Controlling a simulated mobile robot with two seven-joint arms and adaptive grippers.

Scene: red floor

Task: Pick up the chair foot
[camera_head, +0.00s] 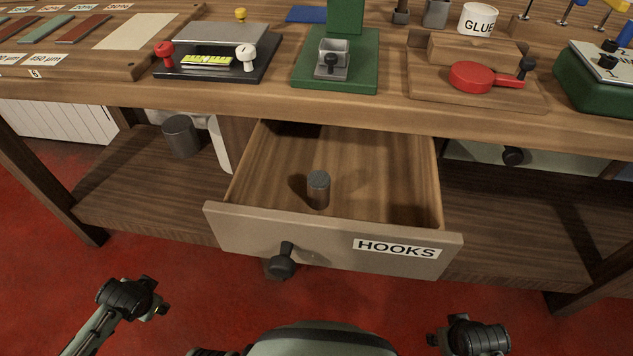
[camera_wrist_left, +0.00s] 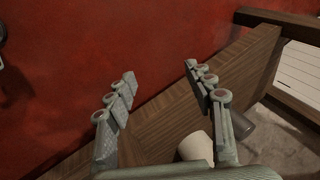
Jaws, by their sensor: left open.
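A small dark grey upright cylinder (camera_head: 318,189), which looks like the chair foot, stands inside the open drawer (camera_head: 335,240) labelled HOOKS, near the drawer's front panel. The drawer is otherwise bare. My left gripper (camera_wrist_left: 160,72) is open and empty in the left wrist view, with its two fingers spread apart above the red floor and wood. In the head view only part of my left arm shows, at the lower left, apart from the drawer. Part of my right arm shows at the lower right; its fingers are not seen.
The workbench top (camera_head: 390,110) overhangs the drawer's back. A black knob (camera_head: 281,262) sticks out from the drawer front. A grey pot (camera_head: 181,137) stands on the lower shelf (camera_head: 125,185) at left. A glue pot (camera_head: 478,20) and a red tool (camera_head: 472,76) are on the bench. Red floor in front is clear.

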